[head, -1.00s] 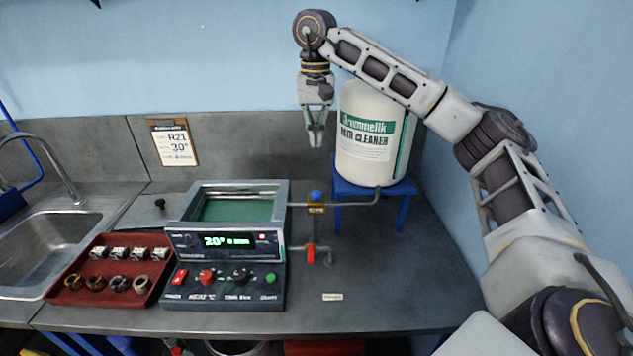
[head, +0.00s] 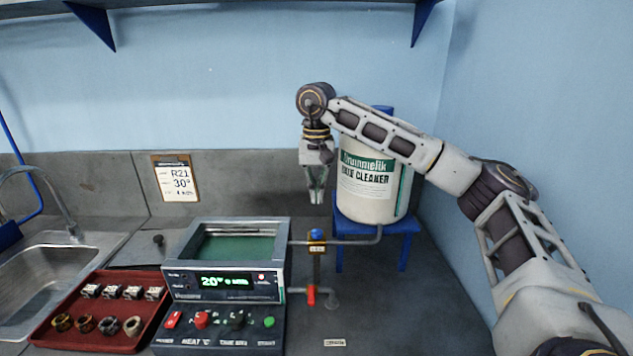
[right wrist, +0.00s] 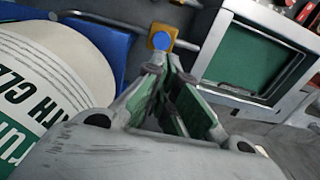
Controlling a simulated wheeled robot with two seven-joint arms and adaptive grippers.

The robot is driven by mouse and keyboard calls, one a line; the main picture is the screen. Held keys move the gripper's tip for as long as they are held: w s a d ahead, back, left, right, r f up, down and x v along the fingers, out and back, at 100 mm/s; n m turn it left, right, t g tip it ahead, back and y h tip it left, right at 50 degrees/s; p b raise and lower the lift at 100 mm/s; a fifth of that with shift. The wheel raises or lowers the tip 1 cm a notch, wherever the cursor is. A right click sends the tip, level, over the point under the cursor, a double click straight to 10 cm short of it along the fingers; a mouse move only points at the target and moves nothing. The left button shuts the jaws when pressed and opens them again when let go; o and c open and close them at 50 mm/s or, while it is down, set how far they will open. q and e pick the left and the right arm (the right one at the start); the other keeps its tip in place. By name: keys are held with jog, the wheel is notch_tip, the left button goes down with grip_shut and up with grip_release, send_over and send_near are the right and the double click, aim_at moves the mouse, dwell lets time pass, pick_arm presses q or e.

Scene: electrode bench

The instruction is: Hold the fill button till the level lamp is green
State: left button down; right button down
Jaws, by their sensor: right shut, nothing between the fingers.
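The blue fill button (head: 317,234) sits on a yellow block on the pipe between the bath and the drum; it also shows in the right wrist view (right wrist: 161,41). My right gripper (head: 316,200) is shut and empty, pointing down above the button, apart from it in the head view. In the right wrist view its fingertips (right wrist: 164,72) lie just short of the button. A small lamp (head: 262,277) on the bath's front panel, right of the display, looks red. The bath (head: 281,262) holds green liquid. My left gripper is not in view.
A white cleaner drum (head: 370,200) stands on a blue stand (head: 404,226) right of the gripper. A red-handled valve (head: 311,296) is below the button. A red tray (head: 95,340) with several small parts and a sink (head: 40,275) are at left. The right counter is clear.

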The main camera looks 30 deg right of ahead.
send_over(317, 234)
jog(key=w+d, duration=0.1)
jog(key=w, duration=0.1)
notch_tip(317, 234, down, 7)
jog(key=shift+d+r+p, duration=0.1)
jog(key=shift+p, duration=0.2)
jog(key=shift+f, duration=0.7)
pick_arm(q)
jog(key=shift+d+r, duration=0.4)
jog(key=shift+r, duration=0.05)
pick_arm(e)
jog(key=shift+f, duration=0.35)
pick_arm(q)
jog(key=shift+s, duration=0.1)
pick_arm(e)
jog(key=shift+f, duration=0.1)
